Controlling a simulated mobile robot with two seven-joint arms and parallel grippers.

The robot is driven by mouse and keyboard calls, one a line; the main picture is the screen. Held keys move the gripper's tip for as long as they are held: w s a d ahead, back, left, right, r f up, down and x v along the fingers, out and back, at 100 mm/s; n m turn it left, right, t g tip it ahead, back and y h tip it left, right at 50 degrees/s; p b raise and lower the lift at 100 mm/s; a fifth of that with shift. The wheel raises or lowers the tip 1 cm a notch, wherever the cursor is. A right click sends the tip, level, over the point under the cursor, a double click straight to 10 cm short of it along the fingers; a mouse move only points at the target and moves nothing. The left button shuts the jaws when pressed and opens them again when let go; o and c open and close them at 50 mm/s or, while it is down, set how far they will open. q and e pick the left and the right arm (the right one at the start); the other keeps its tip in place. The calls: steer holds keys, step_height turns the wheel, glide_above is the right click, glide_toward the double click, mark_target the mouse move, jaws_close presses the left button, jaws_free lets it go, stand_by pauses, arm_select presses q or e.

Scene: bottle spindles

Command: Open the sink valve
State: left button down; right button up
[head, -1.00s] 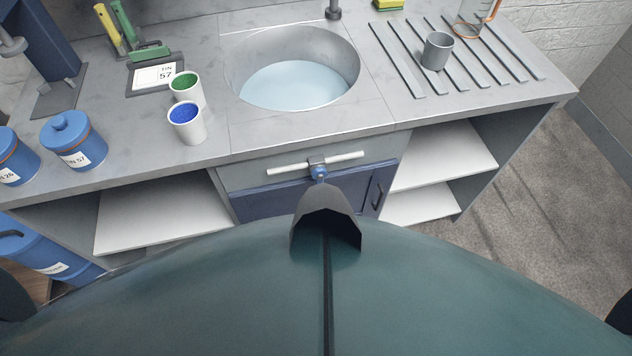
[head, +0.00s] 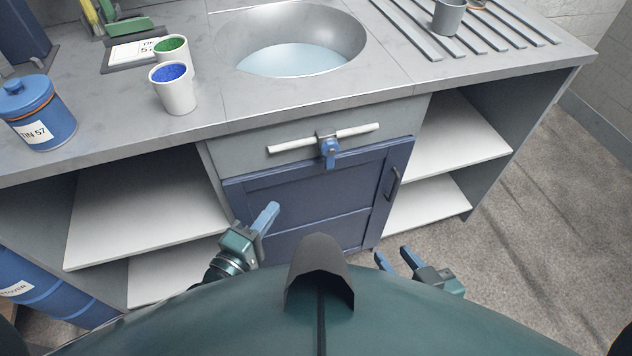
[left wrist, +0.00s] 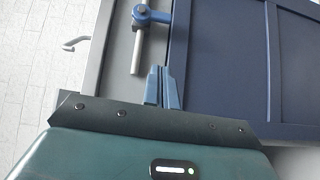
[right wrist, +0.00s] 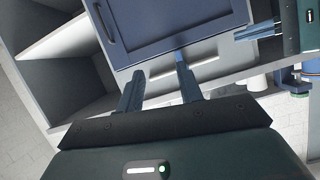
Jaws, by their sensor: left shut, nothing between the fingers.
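The sink valve (head: 329,150) is a blue handle on a white horizontal pipe (head: 357,129) across the grey panel below the sink basin (head: 290,38). The handle points down, across the pipe. It also shows at the top of the left wrist view (left wrist: 143,15). My left gripper (head: 270,214) is shut and empty, below and left of the valve, in front of the blue cabinet door (head: 310,205). It is apart from the valve. My right gripper (head: 394,255) is open and empty, low and right of the door. In the right wrist view the valve is not clearly visible.
Open shelves (head: 150,215) flank the door on the left, and more shelves (head: 450,150) on the right. The door has a dark handle (head: 391,183). Cups of blue (head: 173,90) and green (head: 171,48) material and a blue tin (head: 38,115) stand on the counter.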

mark_target(330, 155)
arm_select(q)
steer(key=shift+w+f+n, duration=0.25)
steer(key=shift+w+n, duration=0.05)
arm_select(e)
steer(key=shift+w, duration=0.15)
arm_select(q)
steer(key=s+d+x, duration=0.1)
steer(key=d+x, duration=0.1)
steer(key=x, duration=1)
steer(key=shift+d+r+b, duration=0.2)
steer(key=shift+d+b, duration=0.25)
steer(key=shift+d, duration=0.05)
arm_select(e)
steer(key=shift+d+r+t, duration=0.15)
steer(key=shift+t, duration=0.25)
arm_select(q)
steer(key=shift+w+f, duration=0.1)
steer(key=shift+w, duration=0.05)
arm_select(e)
steer(key=shift+f, duration=0.25)
